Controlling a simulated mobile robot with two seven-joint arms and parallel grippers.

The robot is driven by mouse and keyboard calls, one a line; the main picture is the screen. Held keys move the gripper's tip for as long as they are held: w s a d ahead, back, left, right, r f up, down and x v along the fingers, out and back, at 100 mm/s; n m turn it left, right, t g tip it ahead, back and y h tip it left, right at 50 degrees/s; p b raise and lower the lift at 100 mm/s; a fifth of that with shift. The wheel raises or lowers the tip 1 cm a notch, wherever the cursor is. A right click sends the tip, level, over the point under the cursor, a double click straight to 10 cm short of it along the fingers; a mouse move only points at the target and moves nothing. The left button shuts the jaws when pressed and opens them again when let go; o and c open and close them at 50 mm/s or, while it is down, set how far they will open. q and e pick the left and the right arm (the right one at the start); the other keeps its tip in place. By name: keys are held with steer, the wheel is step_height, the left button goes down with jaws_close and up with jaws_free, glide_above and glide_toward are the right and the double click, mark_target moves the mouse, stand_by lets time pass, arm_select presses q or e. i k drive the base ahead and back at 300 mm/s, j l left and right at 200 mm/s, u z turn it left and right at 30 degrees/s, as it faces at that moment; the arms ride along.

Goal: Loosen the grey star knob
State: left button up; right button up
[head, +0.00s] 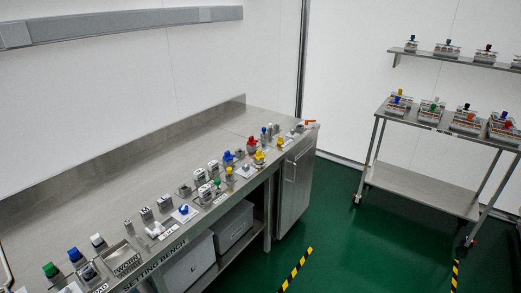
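A long steel setting bench (120,195) runs from the lower left toward the upper middle of the head view. A row of small fixtures with knobs lies along its front half. Several are grey, such as one grey fixture (184,190) near the middle of the row, but they are too small to tell which is the grey star knob. Blue, red and yellow knobs (259,156) stand farther along the row. Neither of my grippers is in view.
Grey bins (233,227) sit under the bench. A steel cart (420,187) with several knobbed units stands at the right, below a wall shelf (465,58). Green floor (350,245) between bench and cart is open, with yellow-black tape strips.

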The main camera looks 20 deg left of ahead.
mark_target(246, 167)
steer(key=i+u, duration=0.2)
steer(key=i, duration=0.3)
steer(key=i+l+u, duration=0.25)
steer(key=i, duration=0.2)
steer(key=i+l+u, duration=0.2)
steer(key=i, duration=0.25)
